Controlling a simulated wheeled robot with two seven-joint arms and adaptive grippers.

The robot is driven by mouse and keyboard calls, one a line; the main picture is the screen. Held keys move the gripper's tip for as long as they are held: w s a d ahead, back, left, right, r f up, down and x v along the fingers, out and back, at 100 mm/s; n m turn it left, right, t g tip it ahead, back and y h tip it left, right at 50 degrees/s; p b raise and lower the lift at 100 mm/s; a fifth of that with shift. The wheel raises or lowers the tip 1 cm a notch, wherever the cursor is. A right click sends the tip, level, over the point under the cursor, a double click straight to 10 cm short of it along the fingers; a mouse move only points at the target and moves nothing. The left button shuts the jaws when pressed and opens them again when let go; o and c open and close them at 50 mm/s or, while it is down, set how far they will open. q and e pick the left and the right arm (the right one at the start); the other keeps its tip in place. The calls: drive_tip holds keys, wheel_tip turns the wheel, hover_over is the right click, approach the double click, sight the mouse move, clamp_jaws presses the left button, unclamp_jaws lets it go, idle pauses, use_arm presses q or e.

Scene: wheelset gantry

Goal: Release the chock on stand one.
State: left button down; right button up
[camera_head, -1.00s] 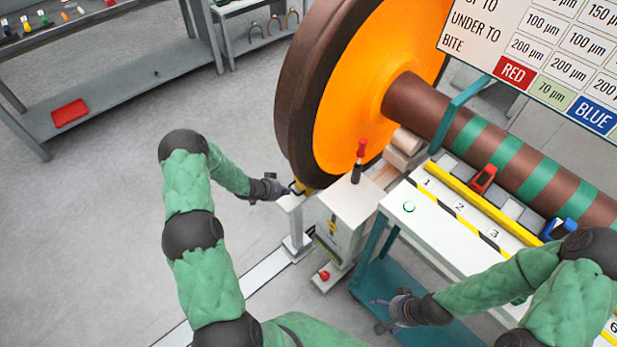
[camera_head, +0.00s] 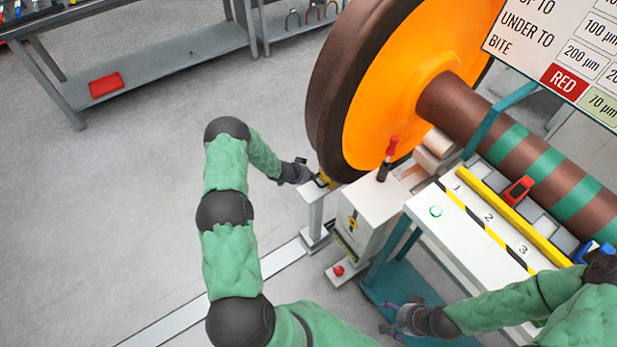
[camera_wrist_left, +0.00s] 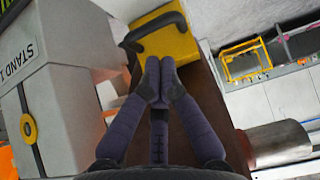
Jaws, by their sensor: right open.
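The chock (camera_wrist_left: 165,42) is a yellow block with a black bar handle, in the left wrist view. It also shows as a small yellow piece (camera_head: 325,181) under the wheel's near rim, on top of a pale post. My left gripper (camera_wrist_left: 160,68) is at the chock, its fingertips together in front of the yellow face. The black bar shows beyond the tips, with nothing visible between them. In the head view my left gripper (camera_head: 310,176) reaches the chock from the left. My right gripper (camera_head: 392,318) is open and empty, low beside the white bench.
The stand box (camera_wrist_left: 60,110) reads "STAND 1"; its red-topped lever (camera_head: 388,158) stands upright. The orange wheel (camera_head: 400,90) rises above the chock. The numbered bench (camera_head: 455,225) is at right. A red tray (camera_head: 105,84) lies on a shelf at far left. Floor at left is clear.

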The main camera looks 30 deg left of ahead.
sight(324, 179)
use_arm(q)
drive_tip(key=shift+b+x, duration=0.4)
drive_tip(key=shift+x, duration=2)
drive_tip(key=s, duration=0.2)
drive_tip(key=s+a, duration=0.1)
drive_tip(key=s, duration=0.1)
drive_tip(key=s+a, duration=0.1)
drive_tip(key=s, duration=0.1)
drive_tip(key=shift+s+a, duration=0.1)
drive_tip(key=shift+a, duration=0.15)
drive_tip(key=shift+r, duration=0.1)
